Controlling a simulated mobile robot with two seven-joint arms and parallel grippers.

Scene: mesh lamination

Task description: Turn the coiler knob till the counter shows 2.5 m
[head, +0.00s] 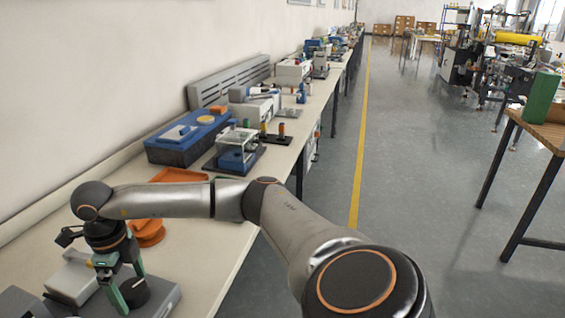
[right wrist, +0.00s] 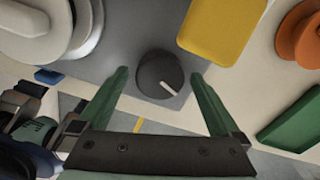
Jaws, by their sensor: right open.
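The coiler knob (right wrist: 160,74) is a dark round knob with a white pointer line, on a grey panel (right wrist: 120,40). In the right wrist view it sits between the two green fingers of my right gripper (right wrist: 160,80), with a visible gap on each side. In the head view the right gripper (head: 125,290) points down over the grey device at the lower left, beside the dark knob (head: 136,292). Its jaws are open and hold nothing. I cannot make out a counter reading in either view. My left gripper is not in view.
Close by in the right wrist view are a yellow block (right wrist: 222,28), an orange spool (right wrist: 300,35), a green piece (right wrist: 293,118) and a pale reel (right wrist: 50,25).

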